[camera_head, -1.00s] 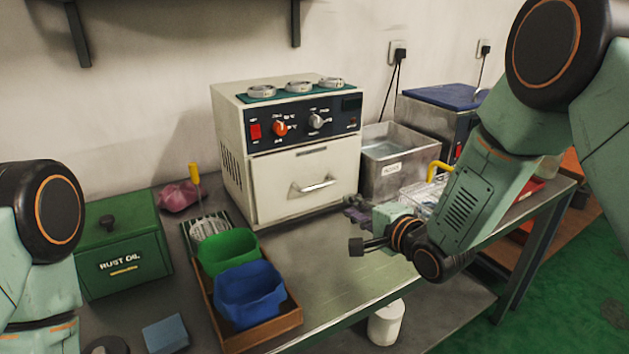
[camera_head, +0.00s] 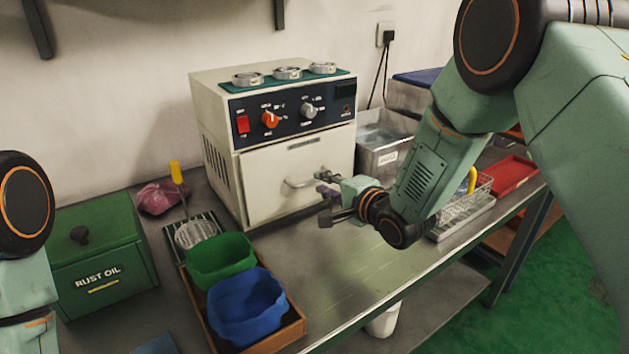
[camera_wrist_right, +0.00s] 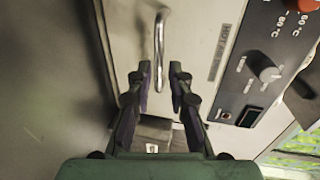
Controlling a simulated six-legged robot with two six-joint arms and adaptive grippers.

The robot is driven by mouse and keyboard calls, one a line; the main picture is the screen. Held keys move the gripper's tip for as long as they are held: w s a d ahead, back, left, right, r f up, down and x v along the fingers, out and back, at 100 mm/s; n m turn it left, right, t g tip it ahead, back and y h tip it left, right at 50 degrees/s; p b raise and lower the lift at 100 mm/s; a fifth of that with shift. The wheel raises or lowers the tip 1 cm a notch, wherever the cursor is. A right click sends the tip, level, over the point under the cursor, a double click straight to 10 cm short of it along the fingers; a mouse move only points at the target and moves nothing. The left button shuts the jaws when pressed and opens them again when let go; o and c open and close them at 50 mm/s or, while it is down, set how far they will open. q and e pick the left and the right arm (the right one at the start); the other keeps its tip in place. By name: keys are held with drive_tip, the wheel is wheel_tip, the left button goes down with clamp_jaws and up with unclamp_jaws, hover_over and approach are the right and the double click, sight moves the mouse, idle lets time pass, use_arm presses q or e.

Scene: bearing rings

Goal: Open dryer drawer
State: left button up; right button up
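The dryer (camera_head: 215,120) is a cream box with a dark control panel, standing at the back of the bench. Its drawer (camera_head: 262,170) is shut, with a bar handle (camera_head: 297,183) on its front. My right gripper (camera_head: 325,192) is in front of the drawer near the handle's right end. In the right wrist view the drawer handle (camera_wrist_right: 159,50) lies just ahead of and between the open fingers (camera_wrist_right: 161,78), with a gap on both sides. The fingers hold nothing. My left gripper is out of view; only part of my left arm shows.
Bearing rings (camera_head: 287,73) sit on the dryer's top. A metal rinse tank (camera_head: 385,150) stands to its right, and a wire basket (camera_head: 465,200) and red tray (camera_head: 512,175) beyond. Green (camera_head: 220,260) and blue (camera_head: 247,305) bins and a green rust oil box (camera_head: 100,250) are left.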

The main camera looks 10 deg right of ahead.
sight(316, 181)
drive_tip(key=x, duration=0.4)
drive_tip(key=shift+s+a+f, duration=0.15)
drive_tip(key=shift+b, duration=0.3)
drive_tip(key=shift+w, duration=0.25)
drive_tip(key=shift+c, duration=0.7)
clamp_jaws()
